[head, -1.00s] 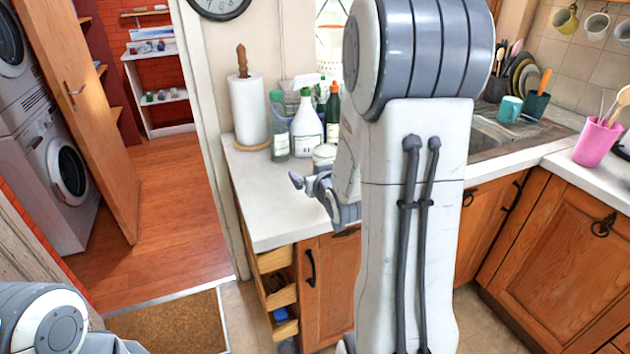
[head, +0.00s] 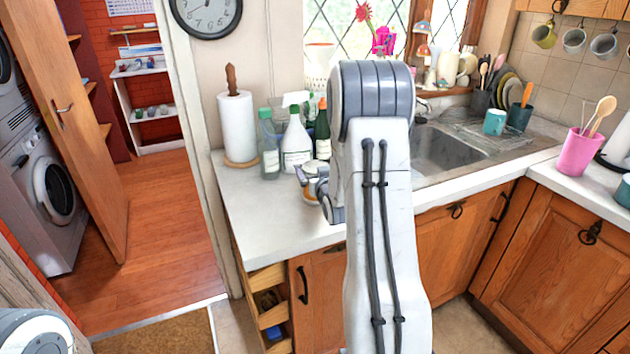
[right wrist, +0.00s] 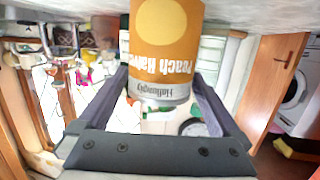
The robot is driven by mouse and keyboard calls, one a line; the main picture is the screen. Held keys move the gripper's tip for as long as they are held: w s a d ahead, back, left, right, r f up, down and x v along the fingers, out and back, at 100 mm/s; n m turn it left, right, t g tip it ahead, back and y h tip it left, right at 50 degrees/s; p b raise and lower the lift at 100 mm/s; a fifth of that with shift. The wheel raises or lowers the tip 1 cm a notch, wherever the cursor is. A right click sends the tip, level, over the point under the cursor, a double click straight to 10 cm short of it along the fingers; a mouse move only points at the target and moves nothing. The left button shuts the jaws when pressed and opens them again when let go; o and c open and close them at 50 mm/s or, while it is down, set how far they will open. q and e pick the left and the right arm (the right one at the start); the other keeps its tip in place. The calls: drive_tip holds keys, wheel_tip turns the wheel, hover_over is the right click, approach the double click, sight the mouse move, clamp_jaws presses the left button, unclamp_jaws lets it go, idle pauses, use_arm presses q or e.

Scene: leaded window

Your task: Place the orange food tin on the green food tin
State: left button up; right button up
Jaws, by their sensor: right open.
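The orange food tin (right wrist: 165,45) shows large and upside down in the right wrist view, with a peach label and a pale metal rim. It stands on the counter. My right gripper (right wrist: 158,88) is open, with one finger on each side of the tin; I cannot tell whether they touch it. In the head view my right gripper (head: 308,182) covers much of the tin (head: 310,198) near the bottles. I cannot make out the green food tin for certain; a teal round thing (head: 623,190) is cut off at the right edge. My left gripper is out of view.
Bottles (head: 296,145) and a paper towel roll (head: 237,127) stand just behind the tin. The left counter (head: 250,205) is clear in front. A sink (head: 445,150) lies right of my arm. A pink utensil pot (head: 578,152) stands on the right counter.

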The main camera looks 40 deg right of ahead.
drive_tip(key=shift+w+d+f, duration=0.1)
drive_tip(key=shift+w+d, duration=0.05)
drive_tip(key=shift+w, duration=0.2)
drive_tip(key=c, duration=1.2)
clamp_jaws()
